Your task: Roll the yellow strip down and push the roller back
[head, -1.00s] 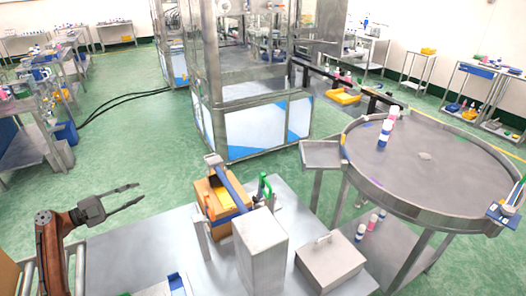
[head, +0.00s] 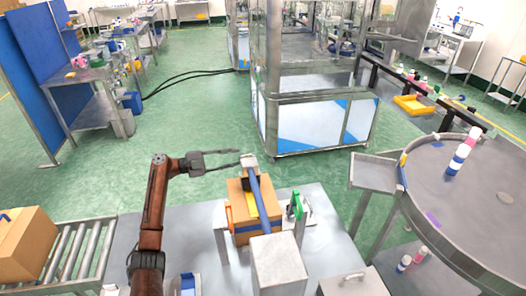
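The brown cardboard box (head: 239,190) sits in a taping stand on the metal bench, with blue bands around it. A blue bar (head: 264,195) runs over the top of the box, with a grey block (head: 249,161) at its far end. A small yellow strip (head: 250,204) shows beside the bar. I cannot make out the roller for sure. My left gripper (head: 239,158) is open and empty, its two long fingers pointing right. Its fingertips are close to the grey block; whether they touch it I cannot tell. My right gripper is out of view.
A grey metal housing (head: 277,262) stands in front of the box, and a green part (head: 296,204) is at its right. A roller conveyor (head: 66,258) with another carton (head: 22,246) is at the left. A round steel table (head: 465,205) with bottles stands at the right.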

